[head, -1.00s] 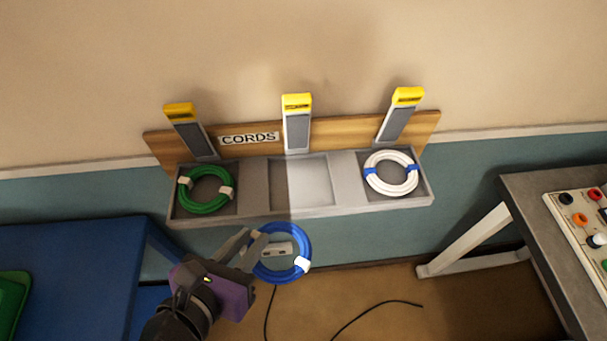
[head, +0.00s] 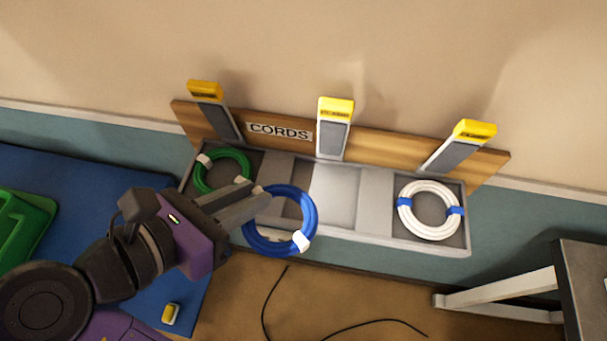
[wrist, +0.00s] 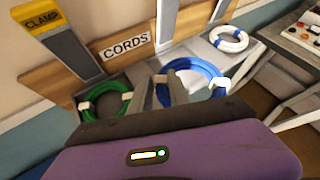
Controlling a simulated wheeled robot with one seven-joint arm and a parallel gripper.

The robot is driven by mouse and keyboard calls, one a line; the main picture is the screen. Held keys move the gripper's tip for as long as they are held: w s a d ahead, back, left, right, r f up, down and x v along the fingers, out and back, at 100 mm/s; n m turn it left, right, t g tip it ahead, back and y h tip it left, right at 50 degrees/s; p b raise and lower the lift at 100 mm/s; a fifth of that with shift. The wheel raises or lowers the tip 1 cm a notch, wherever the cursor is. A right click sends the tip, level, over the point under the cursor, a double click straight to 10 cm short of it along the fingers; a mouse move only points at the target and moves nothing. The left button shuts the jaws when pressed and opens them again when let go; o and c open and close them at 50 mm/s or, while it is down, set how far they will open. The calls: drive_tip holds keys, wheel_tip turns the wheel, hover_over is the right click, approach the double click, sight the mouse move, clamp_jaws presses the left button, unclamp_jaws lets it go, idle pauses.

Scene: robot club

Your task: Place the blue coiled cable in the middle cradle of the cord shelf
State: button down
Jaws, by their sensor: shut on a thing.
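The blue coiled cable (head: 311,222) is a ring with white ties. My gripper (head: 262,196) is shut on its left side, and the coil also shows in the wrist view (wrist: 219,73). In the head view the coil overlaps the front edge of the cord shelf (head: 345,238), left of the middle cradle (head: 335,194). The middle cradle looks empty in the part that shows. I cannot tell the coil's exact height above the shelf.
A green coil (head: 203,183) lies in the left cradle, partly behind my gripper. A white coil with blue ties (head: 429,233) lies in the right cradle. Three yellow-topped uprights, including the middle one (head: 334,125), stand behind. A grey table (head: 585,285) is at the right.

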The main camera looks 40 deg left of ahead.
drive_tip(key=x, duration=0.9)
drive_tip(key=shift+w, duration=0.3)
drive_tip(key=shift+x, duration=1.45)
drive_tip(key=c, duration=1.5)
unclamp_jaws()
drive_tip(key=shift+s+f, duration=0.15)
drive_tip(key=shift+f, duration=0.05)
drive_tip(key=shift+r, duration=0.1)
drive_tip(key=v, duration=1.2)
